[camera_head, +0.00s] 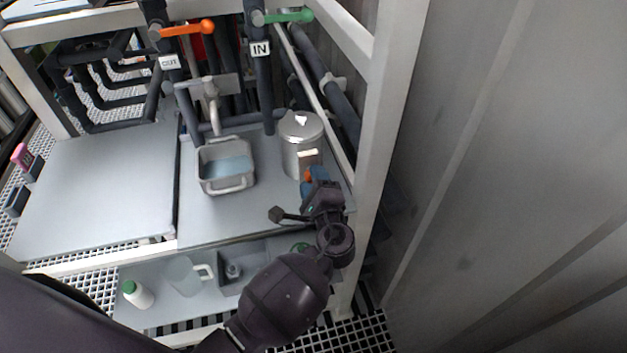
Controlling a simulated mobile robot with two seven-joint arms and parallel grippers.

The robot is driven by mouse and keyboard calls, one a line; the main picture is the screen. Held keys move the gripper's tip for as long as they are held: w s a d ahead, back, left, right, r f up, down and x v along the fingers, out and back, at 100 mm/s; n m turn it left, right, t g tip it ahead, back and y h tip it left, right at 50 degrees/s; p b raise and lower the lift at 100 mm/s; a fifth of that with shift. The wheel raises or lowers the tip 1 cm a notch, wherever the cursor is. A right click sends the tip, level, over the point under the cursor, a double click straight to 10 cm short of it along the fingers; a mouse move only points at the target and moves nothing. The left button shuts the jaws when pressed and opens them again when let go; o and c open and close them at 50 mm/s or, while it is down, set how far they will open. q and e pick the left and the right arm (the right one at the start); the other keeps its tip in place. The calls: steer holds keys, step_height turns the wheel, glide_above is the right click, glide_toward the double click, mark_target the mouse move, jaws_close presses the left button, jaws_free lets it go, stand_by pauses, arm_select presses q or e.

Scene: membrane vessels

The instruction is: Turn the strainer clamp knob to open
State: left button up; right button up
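A silver cylindrical vessel with a lid (301,128) stands at the right of the grey worktop. A small orange part (308,175), which looks like the clamp knob, shows low on its front. My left gripper (312,181) reaches up to it from below. Blue patches, probably its fingertips, lie on either side of the orange part. The gripper and wrist hide most of the knob area, so I cannot tell whether the fingers touch or grip it. My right gripper is not in view.
A metal basin with bluish liquid (228,172) sits left of the vessel under a tap (211,104). Orange (187,29) and green (288,16) valve handles are above. A white frame post (384,130) stands close right. A jug (188,277) and bottle (137,293) are on the lower shelf.

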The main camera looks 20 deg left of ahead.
arm_select(q)
steer(key=shift+o, duration=1.1)
steer(key=v, duration=1)
steer(key=shift+s+d, duration=0.3)
